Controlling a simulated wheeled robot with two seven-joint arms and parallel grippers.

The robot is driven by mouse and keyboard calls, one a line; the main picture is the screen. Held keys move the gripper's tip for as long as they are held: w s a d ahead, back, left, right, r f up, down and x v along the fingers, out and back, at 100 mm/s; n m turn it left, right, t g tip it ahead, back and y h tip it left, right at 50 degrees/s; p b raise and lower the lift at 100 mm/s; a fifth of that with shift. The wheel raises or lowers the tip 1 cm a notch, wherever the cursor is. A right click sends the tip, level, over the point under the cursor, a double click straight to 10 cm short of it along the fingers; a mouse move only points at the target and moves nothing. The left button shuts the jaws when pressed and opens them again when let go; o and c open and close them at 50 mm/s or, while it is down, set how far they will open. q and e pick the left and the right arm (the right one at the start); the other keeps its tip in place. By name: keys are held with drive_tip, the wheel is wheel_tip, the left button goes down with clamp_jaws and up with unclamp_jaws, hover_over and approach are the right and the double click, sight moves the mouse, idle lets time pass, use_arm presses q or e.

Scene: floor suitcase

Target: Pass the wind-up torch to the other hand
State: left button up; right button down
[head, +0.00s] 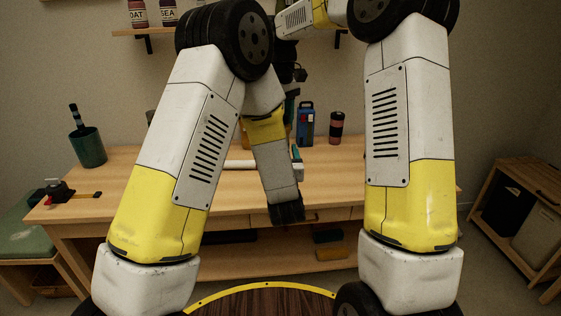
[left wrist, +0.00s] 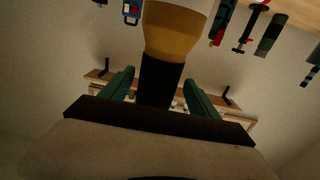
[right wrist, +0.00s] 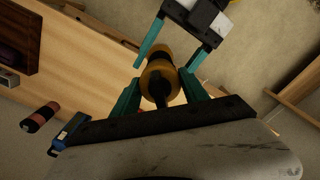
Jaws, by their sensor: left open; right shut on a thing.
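The wind-up torch (right wrist: 160,82) has an amber-yellow body and dark parts. In the right wrist view it sits between the teal fingers of my right gripper (right wrist: 160,92), which is shut on it. My left gripper shows beyond it in that view, its teal fingers spread to either side of the torch. In the left wrist view the torch (left wrist: 172,38) shows a pale end, an amber section and a black part, which reaches between the open green fingers of my left gripper (left wrist: 160,88). In the head view my arms mostly hide the torch and grippers.
The wooden workbench (head: 130,165) bears a blue lantern-like item (head: 305,122), a dark red bottle (head: 336,127) and a green cup (head: 87,147) with a tool in it. A wall shelf (head: 180,31) holds jars. A low wooden rack (head: 515,205) stands at right.

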use_arm(q)
drive_tip(key=shift+w, duration=1.6)
clamp_jaws()
use_arm(e)
drive_tip(key=c, duration=0.5)
unclamp_jaws()
drive_tip(key=shift+d, duration=0.1)
